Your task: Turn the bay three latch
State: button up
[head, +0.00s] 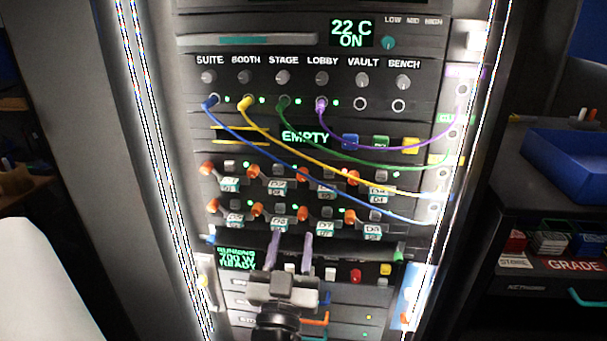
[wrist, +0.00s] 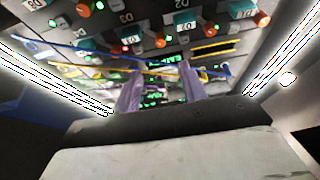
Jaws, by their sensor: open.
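Two rows of bays carry orange-ended latches and teal labels. I take the bay three latch (head: 302,174) to be the third from the left in the upper row, its orange end at upper left of its label. In the wrist view, which is upside down, a label reading D3 (wrist: 127,17) shows near the top, with an orange latch end (wrist: 160,40) beside it. My gripper (head: 291,240) is open and empty, its two pale purple fingers pointing up below the lower row. The fingers (wrist: 160,88) also show apart in the wrist view. Nothing visibly touches the latch.
A display reads EMPTY (head: 305,137). Bright strips edge the rack. A blue bin (head: 570,165) stands at right.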

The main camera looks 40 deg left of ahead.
aim_at(301, 178)
jog(key=x, duration=1.2)
jog(key=shift+a+r+b, duration=0.1)
jog(key=shift+r+b, duration=0.2)
jog(key=shift+w+a+r, duration=0.15)
jog(key=shift+w+a, duration=0.2)
jog(key=shift+w, duration=0.25)
jog(key=shift+c, duration=0.3)
grip_shut()
